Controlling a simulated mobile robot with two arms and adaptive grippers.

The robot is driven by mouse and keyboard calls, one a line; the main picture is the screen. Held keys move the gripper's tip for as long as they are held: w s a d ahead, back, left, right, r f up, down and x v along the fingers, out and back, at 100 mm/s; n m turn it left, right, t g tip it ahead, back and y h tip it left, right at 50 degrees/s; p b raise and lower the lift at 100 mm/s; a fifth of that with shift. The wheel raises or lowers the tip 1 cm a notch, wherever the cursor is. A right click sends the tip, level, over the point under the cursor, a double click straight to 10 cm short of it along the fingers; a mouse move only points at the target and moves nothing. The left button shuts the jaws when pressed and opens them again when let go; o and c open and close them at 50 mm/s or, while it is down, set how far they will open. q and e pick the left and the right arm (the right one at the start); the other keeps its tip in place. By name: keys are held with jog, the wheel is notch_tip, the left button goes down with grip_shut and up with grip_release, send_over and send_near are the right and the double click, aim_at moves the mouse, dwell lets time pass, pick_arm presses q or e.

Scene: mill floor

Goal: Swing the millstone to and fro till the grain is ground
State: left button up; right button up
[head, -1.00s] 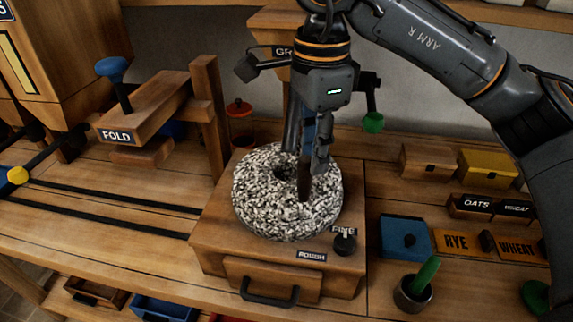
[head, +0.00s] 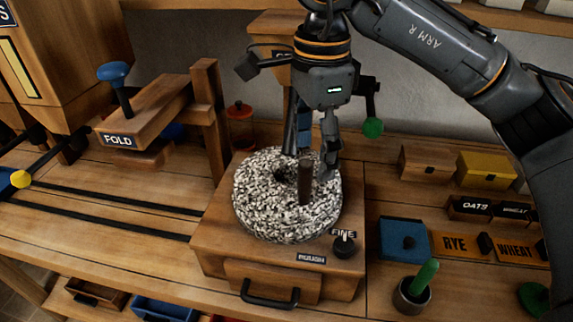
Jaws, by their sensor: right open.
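The millstone (head: 260,212), a round speckled black-and-white stone, lies on a wooden mill box (head: 215,243). It has a dark hole in its top and an upright dark wooden handle peg (head: 306,186) toward its right side. My right gripper (head: 316,152) hangs from above, just behind and over the peg. Its fingers are apart and the peg stands free in front of them. The front of the box has a knob (head: 344,245) between the FINE and ROUGH labels, and a drawer with a black handle (head: 270,295). My left gripper is not in view.
A FOLD press (head: 140,110) with a blue knob stands at the left. Black rails cross the bench there. At the right are a blue box (head: 403,240), RYE and WHEAT plates, small boxes (head: 485,170) and a cup with a green-handled tool (head: 412,293).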

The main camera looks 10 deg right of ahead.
notch_tip(320, 180, up, 8)
jog(key=p, duration=0.6)
